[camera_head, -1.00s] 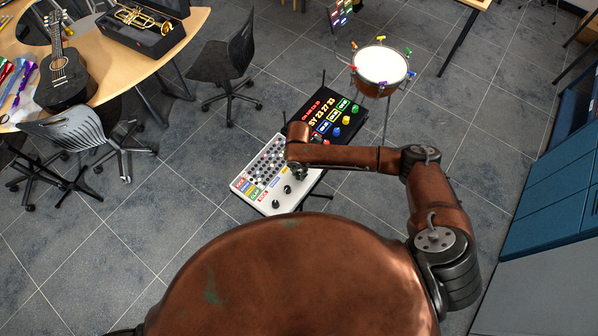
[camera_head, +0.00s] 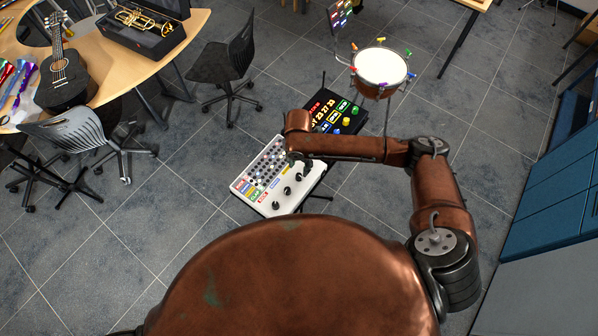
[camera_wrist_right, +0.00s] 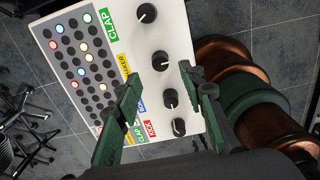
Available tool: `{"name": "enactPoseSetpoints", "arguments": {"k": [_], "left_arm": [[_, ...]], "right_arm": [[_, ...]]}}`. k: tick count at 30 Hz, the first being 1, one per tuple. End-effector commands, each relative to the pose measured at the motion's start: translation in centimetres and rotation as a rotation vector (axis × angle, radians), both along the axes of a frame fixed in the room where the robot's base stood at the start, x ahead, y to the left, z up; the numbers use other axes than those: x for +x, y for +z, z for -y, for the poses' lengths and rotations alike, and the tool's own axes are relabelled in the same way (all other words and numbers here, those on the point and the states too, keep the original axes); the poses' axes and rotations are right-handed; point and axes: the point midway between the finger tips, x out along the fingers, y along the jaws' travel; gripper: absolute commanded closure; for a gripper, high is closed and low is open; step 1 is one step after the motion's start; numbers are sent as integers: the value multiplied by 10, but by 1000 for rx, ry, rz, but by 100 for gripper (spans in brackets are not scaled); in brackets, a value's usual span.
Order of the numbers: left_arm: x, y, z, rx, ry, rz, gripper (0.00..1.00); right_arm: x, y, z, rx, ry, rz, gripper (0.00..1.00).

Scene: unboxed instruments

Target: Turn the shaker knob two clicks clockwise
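The white drum machine (camera_head: 243,188) has several black knobs along one edge and rows of small buttons. In the right wrist view the white panel (camera_wrist_right: 180,30) shows coloured labels. The yellow label ending in "AKER" (camera_wrist_right: 126,66) is partly behind a finger, and the black knob (camera_wrist_right: 160,60) beside it appears to be the shaker knob. My right gripper (camera_wrist_right: 165,78) is open, its fingers apart over the panel on either side of the knob row, with nothing held. In the head view the right gripper (camera_head: 300,164) hangs over the machine's right part. Contact cannot be told. My left gripper is not in view.
A drum (camera_head: 380,67) stands farther back. Chairs (camera_head: 228,62) and a wooden table (camera_head: 100,60) with a guitar (camera_head: 62,70) are at left. Blue cabinets (camera_head: 555,190) are at right.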

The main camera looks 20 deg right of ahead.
Motion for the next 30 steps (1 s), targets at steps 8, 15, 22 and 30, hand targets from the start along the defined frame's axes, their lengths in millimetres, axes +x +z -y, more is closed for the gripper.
{"name": "enactPoseSetpoints", "arguments": {"k": [8,15,22,30], "left_arm": [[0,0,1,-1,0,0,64],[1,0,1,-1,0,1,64],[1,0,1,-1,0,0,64],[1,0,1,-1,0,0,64]], "right_arm": [[0,46,1,0,-1,0,63],[0,57,0,-1,-2,-1,63],[0,57,0,-1,-2,-1,63],[-1,56,-1,2,-3,-2,63]]}}
